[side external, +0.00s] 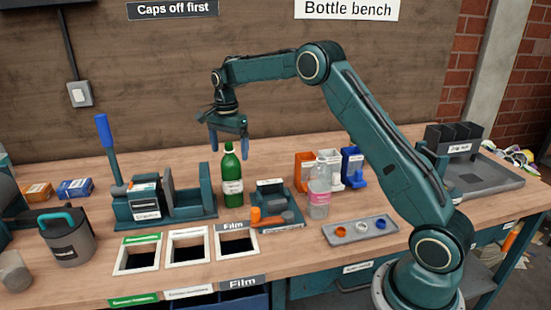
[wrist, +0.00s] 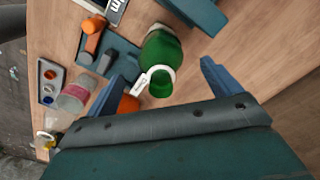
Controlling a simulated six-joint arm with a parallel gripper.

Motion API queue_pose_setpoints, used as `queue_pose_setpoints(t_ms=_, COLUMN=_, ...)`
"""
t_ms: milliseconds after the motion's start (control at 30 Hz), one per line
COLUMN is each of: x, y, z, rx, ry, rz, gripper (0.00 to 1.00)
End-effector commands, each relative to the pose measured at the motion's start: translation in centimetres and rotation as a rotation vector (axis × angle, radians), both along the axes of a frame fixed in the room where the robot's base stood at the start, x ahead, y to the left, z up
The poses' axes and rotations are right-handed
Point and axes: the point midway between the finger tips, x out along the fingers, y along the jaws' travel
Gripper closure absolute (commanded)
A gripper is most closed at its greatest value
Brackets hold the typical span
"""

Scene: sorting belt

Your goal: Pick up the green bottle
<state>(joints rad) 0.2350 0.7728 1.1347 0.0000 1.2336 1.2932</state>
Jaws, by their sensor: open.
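The green bottle (side external: 232,178) stands upright on the wooden bench in the side view, with a white label on its body. In the wrist view the green bottle (wrist: 163,50) shows from above, with a white ring and a small tag around its neck. My gripper (side external: 228,147) points down at the bottle's top, with one blue finger on each side of it in the side view. In the wrist view my gripper (wrist: 166,82) is open, and the bottle's top lies between the fingertips. No contact is visible.
A teal rack (side external: 165,208) stands left of the bottle and a small teal device (side external: 272,203) right of it. A clear pink bottle (side external: 319,192) stands farther right. Framed openings (side external: 188,246) lie in front. A tray with caps (side external: 360,230) lies front right.

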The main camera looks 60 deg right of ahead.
Motion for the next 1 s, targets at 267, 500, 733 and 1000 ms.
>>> queue_pose_setpoints(t_ms=267, x=0.1, y=-0.2, z=-3.2, rx=0.0, ry=0.002, rz=0.0, gripper=0.1)
queue_pose_setpoints(t_ms=500, x=0.1, y=-0.2, z=-3.9, rx=0.0, ry=0.001, rz=0.0, gripper=0.1)
queue_pose_setpoints(t_ms=733, x=0.1, y=-0.2, z=-3.9, rx=0.0, ry=0.001, rz=0.0, gripper=0.1)
queue_pose_setpoints(t_ms=1000, x=0.1, y=-0.2, z=-3.9, rx=0.0, ry=0.001, rz=0.0, gripper=0.32)
